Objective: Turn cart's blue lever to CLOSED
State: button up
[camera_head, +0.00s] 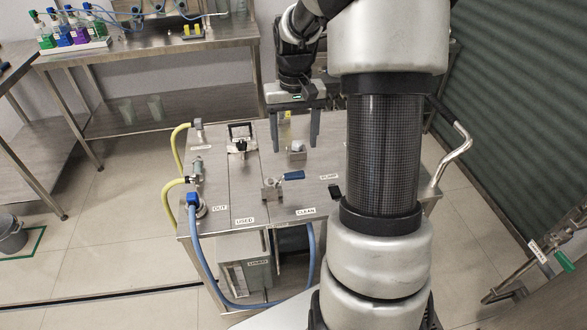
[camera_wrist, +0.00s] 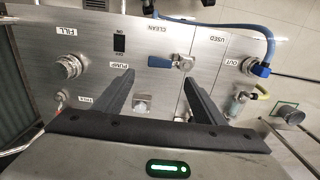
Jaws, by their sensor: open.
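The steel cart (camera_head: 245,182) stands in the middle of the head view. Its blue lever (camera_head: 293,175) lies on the cart top, pointing right from a small metal valve (camera_head: 271,189) behind the CLEAN label. In the wrist view the blue lever (camera_wrist: 160,62) points left from its valve (camera_wrist: 184,64). My gripper (camera_head: 293,146) is open and empty above the cart, behind the lever in the head view. In the wrist view its fingertips (camera_wrist: 158,74) spread to either side of the lever, apparently above it. No OPEN or CLOSED mark is legible by the lever.
A black switch (camera_wrist: 119,44) and the FILL port (camera_wrist: 68,66) sit on the cart top. A blue hose (camera_head: 196,245) hangs from the OUT fitting at the front left. A black-handled clamp (camera_head: 240,140) stands left of my gripper. A steel bench (camera_head: 150,45) is behind.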

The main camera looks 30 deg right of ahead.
aim_at(295, 174)
notch_tip(295, 174, down, 10)
jog(key=shift+f+b, duration=0.15)
jog(key=shift+b, duration=0.4)
jog(key=c, duration=1.3)
jog(key=shift+d, duration=0.1)
jog(key=shift+c, duration=0.2)
